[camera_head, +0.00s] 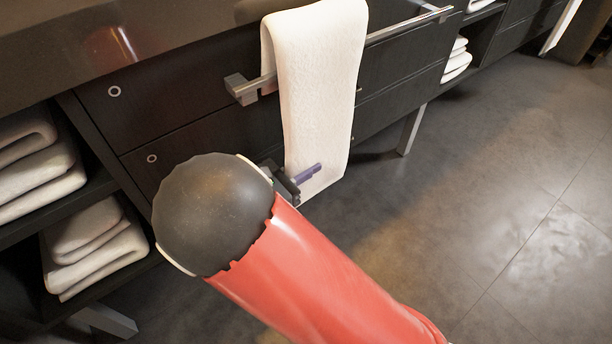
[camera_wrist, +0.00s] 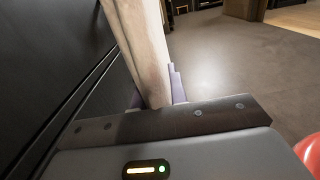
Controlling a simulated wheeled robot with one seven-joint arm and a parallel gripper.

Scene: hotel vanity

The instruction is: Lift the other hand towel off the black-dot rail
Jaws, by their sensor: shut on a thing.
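A white hand towel (camera_head: 316,80) hangs over a metal rail (camera_head: 400,27) on the front of the dark vanity. My gripper (camera_head: 308,174) is at the towel's lower end, below the rail, with a purple finger across the towel's face. In the wrist view the towel (camera_wrist: 141,45) runs down between the two purple fingers of my gripper (camera_wrist: 155,92), which is shut on it. The towel still lies over the rail. My red arm and dark wrist hide part of the drawers. I cannot make out a black dot on the rail.
The dark vanity drawers (camera_head: 210,120) stand close behind the towel. Folded towels fill open shelves at the left (camera_head: 95,245) and farther right (camera_head: 457,62). A vanity leg (camera_head: 411,130) stands right of the towel. The grey floor (camera_head: 480,210) at the right is clear.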

